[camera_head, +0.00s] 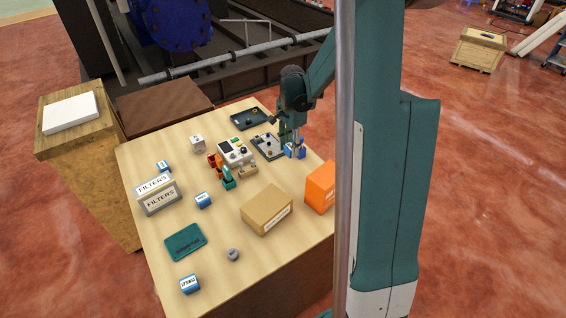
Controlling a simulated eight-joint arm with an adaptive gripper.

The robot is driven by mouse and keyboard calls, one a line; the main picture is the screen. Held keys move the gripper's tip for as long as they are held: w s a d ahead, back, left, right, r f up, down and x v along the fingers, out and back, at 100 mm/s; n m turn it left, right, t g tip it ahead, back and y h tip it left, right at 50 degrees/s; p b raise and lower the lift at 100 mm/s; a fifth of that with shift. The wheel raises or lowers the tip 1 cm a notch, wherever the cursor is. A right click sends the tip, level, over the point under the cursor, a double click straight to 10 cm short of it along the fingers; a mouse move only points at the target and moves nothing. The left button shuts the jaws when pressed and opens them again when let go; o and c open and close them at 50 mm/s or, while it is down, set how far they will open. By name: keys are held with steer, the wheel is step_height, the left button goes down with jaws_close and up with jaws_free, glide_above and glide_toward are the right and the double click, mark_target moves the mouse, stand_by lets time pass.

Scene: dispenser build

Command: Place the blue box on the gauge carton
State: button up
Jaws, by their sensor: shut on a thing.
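My gripper (293,146) is at the far right part of the table, pointing down, and is shut on a blue box (300,153). The fingers partly cover the box, and I cannot tell whether it touches the tabletop. A tan carton (267,211) with a white label on its front side sits nearer, left of and below the gripper in the picture. Its top is bare. The label is too small to read, so I cannot confirm that it is the gauge carton. An orange box (320,187) stands to its right, partly hidden by my arm.
Small blue-and-white boxes (203,200) lie on the table (225,285). Grey FILTERS boxes (159,201), a teal mat (186,241) and a grey knob (233,254) are at left and front. A white device (235,152) and dark trays (250,119) stand near the gripper.

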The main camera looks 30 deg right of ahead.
steer(key=s+a+r, duration=0.5)
steer(key=s+a, duration=0.1)
steer(key=a, duration=0.5)
step_height(320, 180, up, 3)
steer(key=b, duration=0.2)
glide_above(266, 204)
steer(key=shift+d+f, duration=0.1)
steer(key=shift+f, duration=2.95)
steer(key=shift+f, duration=2.05)
steer(key=shift+f, duration=0.2)
